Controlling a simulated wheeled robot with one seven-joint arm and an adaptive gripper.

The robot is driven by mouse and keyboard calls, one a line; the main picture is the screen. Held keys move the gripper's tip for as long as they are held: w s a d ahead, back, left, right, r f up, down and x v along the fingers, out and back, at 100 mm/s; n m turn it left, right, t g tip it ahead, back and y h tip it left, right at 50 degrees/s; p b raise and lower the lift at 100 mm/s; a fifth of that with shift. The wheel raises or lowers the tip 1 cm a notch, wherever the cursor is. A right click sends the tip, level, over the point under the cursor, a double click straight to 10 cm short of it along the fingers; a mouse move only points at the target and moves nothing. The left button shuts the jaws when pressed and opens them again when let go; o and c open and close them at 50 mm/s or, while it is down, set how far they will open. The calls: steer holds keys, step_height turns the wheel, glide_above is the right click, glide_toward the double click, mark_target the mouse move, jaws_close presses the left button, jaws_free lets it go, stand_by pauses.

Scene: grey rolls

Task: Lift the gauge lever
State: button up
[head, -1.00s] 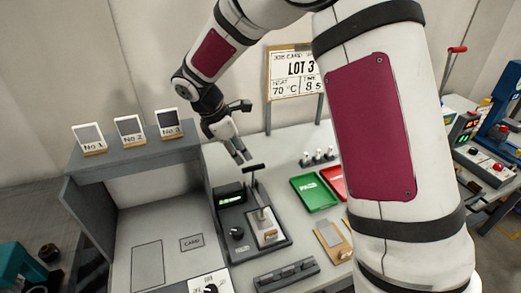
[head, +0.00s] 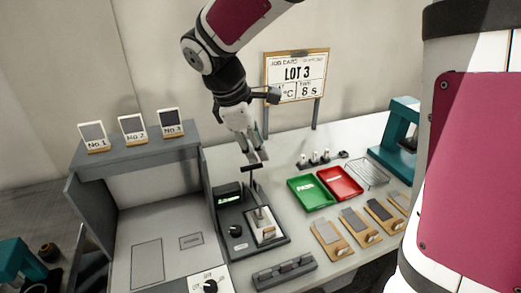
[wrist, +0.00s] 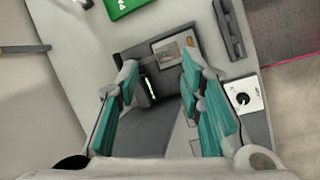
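The gauge (head: 276,243) is a dark base on the bench with a small green-lit display (head: 229,198), a black knob and a pale plate. Its lever (head: 254,187) rises from it, with a black T-shaped handle on top. My gripper (head: 257,157) points down just above the handle; whether it touches cannot be told. In the wrist view my gripper (wrist: 160,88) has its two teal-padded fingers spread apart. The display (wrist: 152,88) shows between them. The lever handle is not clear in that view.
A green tray (head: 312,194) and a red tray (head: 340,184) lie right of the gauge, with sample boards (head: 327,234) in front. A grey shelf (head: 135,157) with numbered cards stands left. A job card sign (head: 296,77) stands behind. A dark slotted block (head: 285,273) lies in front.

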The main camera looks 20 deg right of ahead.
steer(key=shift+s+d+r, duration=0.1)
steer(key=shift+s+r, duration=0.05)
steer(key=shift+s, duration=0.45)
